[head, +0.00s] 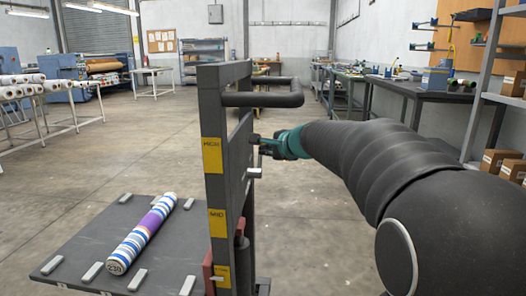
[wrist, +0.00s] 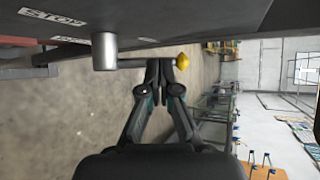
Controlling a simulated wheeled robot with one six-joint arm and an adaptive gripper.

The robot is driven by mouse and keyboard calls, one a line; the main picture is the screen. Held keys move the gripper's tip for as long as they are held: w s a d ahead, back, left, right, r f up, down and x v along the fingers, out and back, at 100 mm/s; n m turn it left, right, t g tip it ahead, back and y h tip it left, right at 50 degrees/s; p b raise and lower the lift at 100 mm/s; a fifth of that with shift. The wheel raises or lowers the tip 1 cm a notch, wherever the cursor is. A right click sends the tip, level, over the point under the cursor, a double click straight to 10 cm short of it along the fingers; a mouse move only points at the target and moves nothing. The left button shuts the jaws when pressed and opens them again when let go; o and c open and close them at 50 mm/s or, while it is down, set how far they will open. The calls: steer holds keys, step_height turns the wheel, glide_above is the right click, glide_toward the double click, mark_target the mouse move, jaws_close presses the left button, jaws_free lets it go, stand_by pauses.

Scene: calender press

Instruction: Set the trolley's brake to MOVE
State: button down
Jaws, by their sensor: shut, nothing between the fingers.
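The trolley (head: 213,150) stands upright in front of me, a dark frame with yellow labels, one reading HIGH and one MID, and a low deck. In the wrist view, a grey round pivot (wrist: 104,52) sticks out of a dark panel (wrist: 190,18). A thin lever runs right from it to a yellow knob (wrist: 182,61). My gripper (wrist: 160,64) is shut and empty, its fingertips at the lever just left of the knob; I cannot tell if they touch. In the head view my gripper (head: 257,143) is beside the frame.
A striped roll (head: 142,233) lies on the trolley's deck (head: 85,235) among small grey blocks. A push handle (head: 265,98) juts right from the frame top. A workbench (head: 420,90) and shelves with boxes stand at right. Open floor lies behind the trolley.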

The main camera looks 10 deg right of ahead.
steer(key=w+d+r+v, duration=0.1)
steer(key=r+v, duration=0.1)
steer(key=v, duration=1.1)
steer(key=s+a+f+n+g+h, duration=0.1)
steer(key=s+f+n+g, duration=0.55)
steer(key=f, duration=0.65)
steer(key=s+a+f+n+h, duration=0.1)
steer(key=s+f+n, duration=0.4)
steer(key=s, duration=0.6)
steer(key=s+a+f+n+h, duration=0.2)
steer(key=s+f+n, duration=0.3)
steer(key=s, duration=0.7)
steer(key=shift+s+a+n+p, duration=0.2)
steer(key=shift+a+n+p, duration=0.15)
steer(key=shift+a+n, duration=0.35)
